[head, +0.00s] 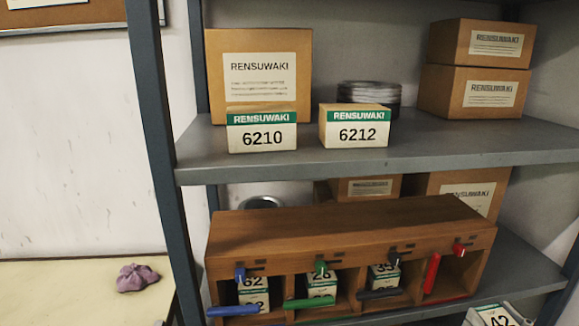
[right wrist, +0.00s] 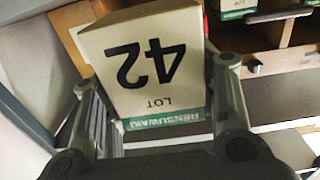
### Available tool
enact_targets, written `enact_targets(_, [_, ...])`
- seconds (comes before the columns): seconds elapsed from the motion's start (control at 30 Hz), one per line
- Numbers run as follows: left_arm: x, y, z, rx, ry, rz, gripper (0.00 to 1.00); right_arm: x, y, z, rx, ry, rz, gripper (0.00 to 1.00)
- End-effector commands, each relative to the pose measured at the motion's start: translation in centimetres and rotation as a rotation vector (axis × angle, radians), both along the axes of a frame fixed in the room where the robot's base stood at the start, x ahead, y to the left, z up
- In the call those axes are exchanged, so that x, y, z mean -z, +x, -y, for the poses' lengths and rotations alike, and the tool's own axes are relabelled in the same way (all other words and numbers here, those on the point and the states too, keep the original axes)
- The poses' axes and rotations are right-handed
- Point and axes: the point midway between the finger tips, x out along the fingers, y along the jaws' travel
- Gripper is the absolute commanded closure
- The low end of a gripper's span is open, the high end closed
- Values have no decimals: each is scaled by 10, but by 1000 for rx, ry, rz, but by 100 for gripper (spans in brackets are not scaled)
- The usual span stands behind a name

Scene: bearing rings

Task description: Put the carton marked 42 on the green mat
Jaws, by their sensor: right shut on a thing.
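The carton marked 42 (right wrist: 150,65) is white with a green band and shows upside down in the right wrist view. My right gripper (right wrist: 155,88) is shut on it, with one finger on each side. The carton also shows at the bottom right edge of the head view (head: 492,316), cut off by the frame, in front of the lower shelf. Part of my right gripper (head: 518,314) shows beside it. No green mat shows in either view. My left gripper is not in view.
A wooden rack (head: 350,222) on the lower shelf has bays with coloured tabs; cartons sit in three, and the red-tabbed bay looks empty. Cartons 6210 (head: 262,138) and 6212 (head: 357,135) stand on the upper shelf. A purple cloth (head: 137,278) lies on a pale table (head: 60,295) at left.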

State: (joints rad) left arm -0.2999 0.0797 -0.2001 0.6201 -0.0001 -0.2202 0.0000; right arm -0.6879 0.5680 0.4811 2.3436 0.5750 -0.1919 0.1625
Motion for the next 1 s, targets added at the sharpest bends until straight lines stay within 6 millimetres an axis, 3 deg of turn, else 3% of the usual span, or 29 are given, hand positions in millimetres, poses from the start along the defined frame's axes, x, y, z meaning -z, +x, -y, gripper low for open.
enact_targets(0.2, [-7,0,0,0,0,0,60,42,-23,-42,25,9,2,93])
enact_targets(0.4, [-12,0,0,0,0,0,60,64,-42,-96,39,10,4,93])
enact_targets(0.7, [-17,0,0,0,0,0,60,59,-56,-167,59,6,7,93])
enact_targets(1.0, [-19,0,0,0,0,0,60,51,-58,-189,68,-1,6,93])
